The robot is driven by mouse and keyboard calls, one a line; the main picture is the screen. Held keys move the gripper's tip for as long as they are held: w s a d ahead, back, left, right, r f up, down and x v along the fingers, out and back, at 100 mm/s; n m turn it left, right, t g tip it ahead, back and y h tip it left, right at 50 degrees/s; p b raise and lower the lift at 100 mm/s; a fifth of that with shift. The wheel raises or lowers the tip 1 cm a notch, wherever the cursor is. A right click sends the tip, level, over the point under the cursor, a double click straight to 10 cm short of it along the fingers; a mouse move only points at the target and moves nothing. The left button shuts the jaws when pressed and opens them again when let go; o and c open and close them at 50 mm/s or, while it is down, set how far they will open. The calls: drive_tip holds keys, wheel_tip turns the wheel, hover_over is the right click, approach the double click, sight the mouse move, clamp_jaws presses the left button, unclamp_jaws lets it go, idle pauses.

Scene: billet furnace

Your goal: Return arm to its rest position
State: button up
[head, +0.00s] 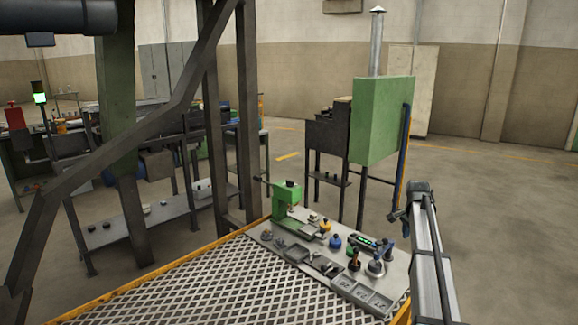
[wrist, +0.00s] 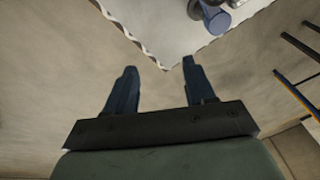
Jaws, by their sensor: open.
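My gripper (wrist: 158,80) shows in the wrist view with its two dark blue fingers spread apart and nothing between them. The fingers point toward the corner of a grey worktop (wrist: 165,35), with bare floor on both sides. In the head view my arm (head: 432,255) stands at the right edge of the worktop (head: 338,240), bent at the top. The fingers cannot be made out clearly in that view. A bluish round part (wrist: 213,20) sits on the worktop near the corner in the wrist view.
A mesh grate (head: 215,285) lies to the left. A green cabinet (head: 381,120) stands behind. Dark steel posts rise at left. Floor at right is clear.

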drive_tip(key=s+d+f+n+h, duration=0.1)
drive_tip(key=s+d+f+n, duration=0.1)
drive_tip(key=s+d+f, duration=0.3)
drive_tip(key=s+d+f+n+g+h, duration=0.1)
drive_tip(key=s+d+f+h, duration=0.15)
drive_tip(key=f, duration=0.55)
drive_tip(key=s+d+f+n, duration=0.2)
drive_tip(key=s+d+f, duration=0.15)
drive_tip(key=f, duration=0.25)
drive_tip(key=s+f+n+g+h, duration=0.1)
drive_tip(key=s+f+n, duration=0.2)
drive_tip(key=s+f, duration=0.6)
drive_tip(key=s+a+f+n+g+y, duration=0.1)
drive_tip(key=s+a+f+n+y, duration=0.1)
drive_tip(key=s+a+f, duration=0.8)
drive_tip(key=s+a+f+n+g+y, duration=0.1)
drive_tip(key=s+a+f+n, duration=0.1)
drive_tip(key=s+a+f, duration=0.65)
drive_tip(key=s+a+f+n+g+y, duration=0.1)
drive_tip(key=s+a+f+g, duration=0.1)
drive_tip(key=s+a, duration=0.8)
drive_tip(key=s+a+f+n+g+y, duration=0.1)
drive_tip(key=s+a+g+y, duration=0.1)
drive_tip(key=s+a, duration=0.8)
drive_tip(key=s, duration=0.2)
drive_tip(key=shift+s+a+f+g, duration=0.3)
drive_tip(key=shift+s+f, duration=0.1)
